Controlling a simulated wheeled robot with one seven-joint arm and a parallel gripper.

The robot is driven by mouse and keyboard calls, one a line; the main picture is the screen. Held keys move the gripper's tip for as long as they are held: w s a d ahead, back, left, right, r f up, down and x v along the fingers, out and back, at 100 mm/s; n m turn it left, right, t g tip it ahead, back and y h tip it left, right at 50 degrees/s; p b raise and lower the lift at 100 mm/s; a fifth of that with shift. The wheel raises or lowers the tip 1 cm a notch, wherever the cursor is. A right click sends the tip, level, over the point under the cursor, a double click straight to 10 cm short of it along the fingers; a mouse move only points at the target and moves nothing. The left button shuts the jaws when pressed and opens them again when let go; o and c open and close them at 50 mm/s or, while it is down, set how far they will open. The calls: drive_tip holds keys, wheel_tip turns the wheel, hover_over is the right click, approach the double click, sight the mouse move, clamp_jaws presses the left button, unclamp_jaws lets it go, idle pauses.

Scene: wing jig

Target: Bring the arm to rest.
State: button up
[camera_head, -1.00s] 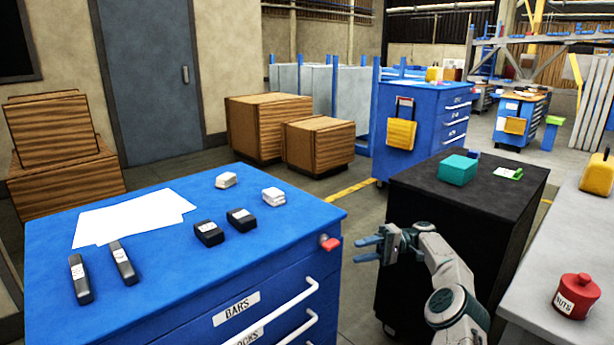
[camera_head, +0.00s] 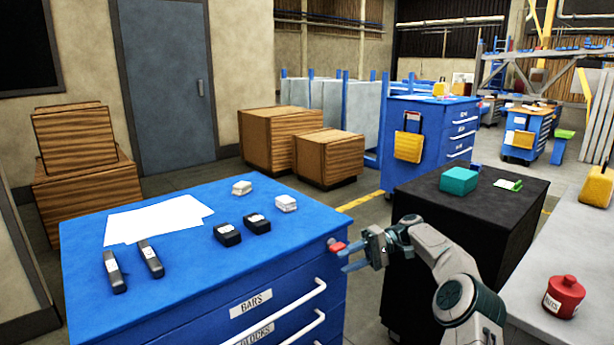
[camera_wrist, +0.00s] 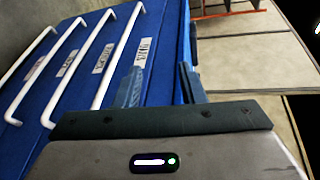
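My gripper (camera_head: 341,259) is at the end of my arm, by the right front corner of the blue drawer cabinet (camera_head: 190,267). Its two blue fingers are apart with nothing between them. In the wrist view the fingers (camera_wrist: 160,88) also stand apart and empty, with the cabinet's blue drawer fronts and white handles behind them. A red-tipped part (camera_head: 337,246) on the cabinet's corner shows right beside the fingertips; I cannot tell whether they touch. My arm is bent and reaches in from the lower right.
Two dark bars (camera_head: 151,260), black blocks (camera_head: 227,234), pale blocks (camera_head: 286,203) and paper sheets (camera_head: 158,220) lie on the cabinet. A black cabinet (camera_head: 470,200) with a teal box (camera_head: 459,181) stands behind my arm. A grey bench (camera_head: 560,260) with a red pot (camera_head: 563,297) is at right.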

drive_tip(key=s+a+r+m+t+h+p, duration=0.1)
drive_tip(key=s+a+r+t+h+p, duration=0.1)
drive_tip(key=s+a+r+h+p, duration=0.7)
drive_tip(key=s+d+r+t+h+p, duration=0.1)
drive_tip(key=s+d, duration=0.3)
drive_tip(key=s, duration=0.5)
drive_tip(key=s+d+r+m+t+h+p, duration=0.1)
drive_tip(key=s+d+r+t+h+p, duration=0.1)
drive_tip(key=s, duration=0.8)
drive_tip(key=s+d+r+m+t+h+p, duration=0.1)
drive_tip(key=s+d+r+t+h+p, duration=0.1)
drive_tip(key=s+d, duration=0.4)
drive_tip(key=s+r+t, duration=0.1)
drive_tip(key=s+r, duration=0.1)
drive_tip(key=s, duration=0.2)
drive_tip(key=shift+d+t, duration=0.3)
drive_tip(key=shift+r, duration=0.1)
